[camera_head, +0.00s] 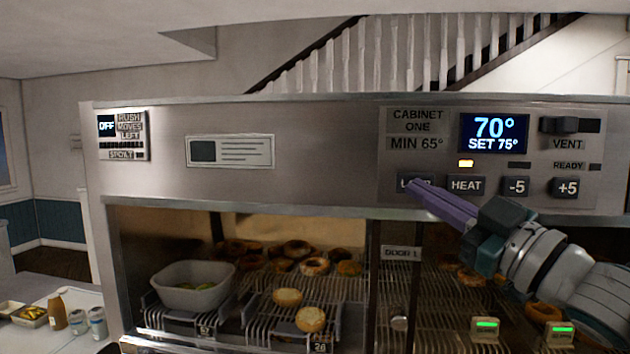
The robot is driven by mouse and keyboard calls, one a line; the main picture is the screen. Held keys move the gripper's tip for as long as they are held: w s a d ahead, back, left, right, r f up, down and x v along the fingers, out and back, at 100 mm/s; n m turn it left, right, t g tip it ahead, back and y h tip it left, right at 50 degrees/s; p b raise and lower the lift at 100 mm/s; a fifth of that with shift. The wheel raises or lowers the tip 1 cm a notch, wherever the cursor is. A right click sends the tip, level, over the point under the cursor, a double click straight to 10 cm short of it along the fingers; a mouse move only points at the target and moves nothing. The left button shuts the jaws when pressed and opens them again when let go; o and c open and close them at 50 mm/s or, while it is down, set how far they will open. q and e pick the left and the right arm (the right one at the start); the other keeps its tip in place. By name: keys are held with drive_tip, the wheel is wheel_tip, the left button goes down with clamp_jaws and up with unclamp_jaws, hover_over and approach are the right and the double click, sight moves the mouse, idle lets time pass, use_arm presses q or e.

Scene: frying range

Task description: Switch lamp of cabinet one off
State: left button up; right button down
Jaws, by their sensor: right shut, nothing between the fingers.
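The control panel of cabinet one (418,121) is on the right of the grey front. Its display (494,133) reads 70° and SET 75°. The leftmost button of the lower row (402,184) is mostly covered by my right gripper, so its label cannot be fully read. My right gripper (416,188) is shut and empty, its purple fingertips at that button. I cannot tell whether they touch or press it. The inside of the cabinet behind the glass (290,229) looks warmly lit. My left gripper is not in view.
The HEAT button (466,186) is close right of the fingertips, then -5 (515,187) and +5 (565,188). A vent slider (570,125) is at upper right. A ledge (300,208) runs below the panel.

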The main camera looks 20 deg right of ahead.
drive_tip(key=s+a+p, duration=0.2)
drive_tip(key=s, duration=0.1)
drive_tip(key=s+a+p, duration=0.1)
drive_tip(key=s, duration=0.1)
idle(0.4)
idle(0.8)
idle(0.5)
